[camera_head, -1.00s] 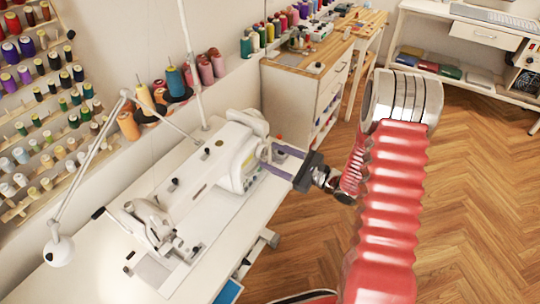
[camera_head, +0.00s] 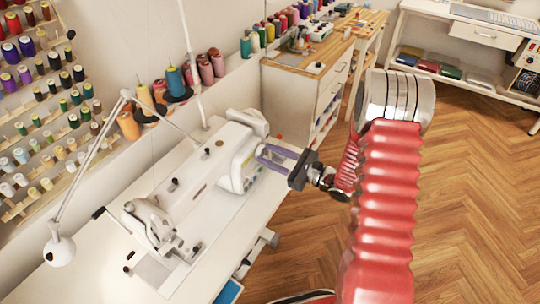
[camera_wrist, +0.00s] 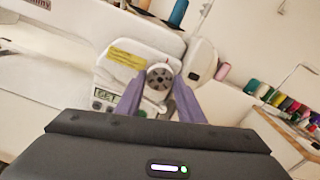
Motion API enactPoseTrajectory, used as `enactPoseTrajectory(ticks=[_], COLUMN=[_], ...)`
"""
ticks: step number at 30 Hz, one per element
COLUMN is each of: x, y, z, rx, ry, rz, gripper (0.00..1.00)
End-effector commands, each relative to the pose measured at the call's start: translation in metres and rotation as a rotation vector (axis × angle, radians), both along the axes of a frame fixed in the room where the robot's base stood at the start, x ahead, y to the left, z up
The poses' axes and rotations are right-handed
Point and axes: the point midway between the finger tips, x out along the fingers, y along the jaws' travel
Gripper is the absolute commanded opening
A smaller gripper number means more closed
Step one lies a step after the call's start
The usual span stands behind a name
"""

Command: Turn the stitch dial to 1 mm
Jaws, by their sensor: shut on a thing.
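The white sewing machine (camera_head: 190,178) stands on the white table. The stitch dial (camera_wrist: 159,74) is a round, dark-centred knob with a light rim on the machine's end panel in the wrist view. My gripper (camera_head: 262,154) reaches the right end of the machine, and its two purple fingers (camera_wrist: 158,88) lie on either side of the dial, shut on it. The dial's marks are too small to read. In the head view the dial is hidden by the fingers and the machine.
A small greenish display (camera_wrist: 104,95) and a yellow label (camera_wrist: 126,57) are on the panel near the dial. A white lamp (camera_head: 59,250) stands over the table's left side. Thread spools line the wall, and a wooden-topped cabinet (camera_head: 290,68) is behind. The floor at right is clear.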

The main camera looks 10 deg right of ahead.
Motion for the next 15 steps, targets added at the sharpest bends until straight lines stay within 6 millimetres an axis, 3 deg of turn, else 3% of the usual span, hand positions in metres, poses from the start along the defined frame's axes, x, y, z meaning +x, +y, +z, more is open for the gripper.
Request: enactPoseTrajectory(ticks=[3,15], x=[-0.0001,-0.0001], y=[-0.0001,0.0001], z=[0.0,0.0], rx=[0.0,-0.04], ry=[0.0,-0.04], rz=[0.0,0.0], gripper=[0.12,0.12])
